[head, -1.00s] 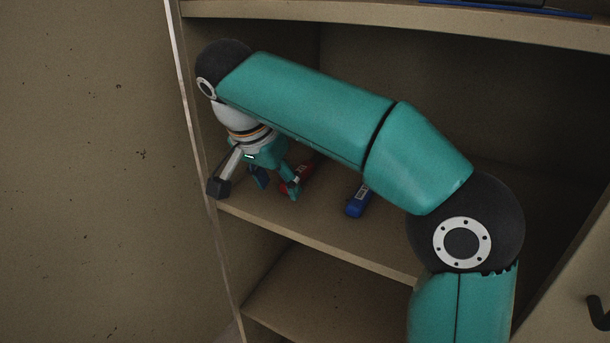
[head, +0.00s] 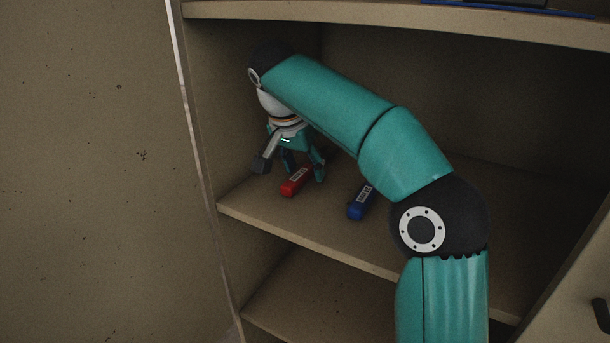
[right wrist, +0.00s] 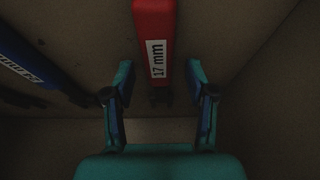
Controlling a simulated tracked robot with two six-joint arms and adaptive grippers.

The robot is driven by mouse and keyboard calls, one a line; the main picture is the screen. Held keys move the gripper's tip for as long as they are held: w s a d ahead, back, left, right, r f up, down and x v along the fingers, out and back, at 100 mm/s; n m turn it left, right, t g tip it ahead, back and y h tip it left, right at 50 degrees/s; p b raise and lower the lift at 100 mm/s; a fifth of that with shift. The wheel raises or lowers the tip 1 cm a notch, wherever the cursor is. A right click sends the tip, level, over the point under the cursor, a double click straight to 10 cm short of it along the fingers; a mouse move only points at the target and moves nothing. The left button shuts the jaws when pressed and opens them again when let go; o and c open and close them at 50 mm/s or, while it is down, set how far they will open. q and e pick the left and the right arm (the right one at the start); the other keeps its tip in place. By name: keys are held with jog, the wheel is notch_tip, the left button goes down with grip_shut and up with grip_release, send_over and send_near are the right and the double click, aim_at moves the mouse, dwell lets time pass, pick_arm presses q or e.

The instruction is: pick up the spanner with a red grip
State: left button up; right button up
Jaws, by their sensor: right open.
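The spanner with the red grip (head: 295,183) lies on the cabinet shelf, with a white label on the grip. In the right wrist view the red grip (right wrist: 153,20) comes down from the top edge and its label reads 17 mm. My right gripper (head: 304,170) is above the shelf at the red grip, pointing down. In the right wrist view its fingers (right wrist: 160,82) are apart, one to each side of the line of the grip near its lower end. I see no contact. The spanner's far part is hidden. My left gripper is not in view.
A blue-gripped tool (head: 360,205) lies to the right of the red one on the same shelf (head: 310,232); its blue grip also shows in the right wrist view (right wrist: 22,55). The cabinet's side wall (head: 228,110) is close to my right gripper. Another shelf is above.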

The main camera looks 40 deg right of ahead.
jog(key=shift+f, duration=0.2)
dwell(0.4)
jog(key=shift+s, duration=0.1)
grip_shut()
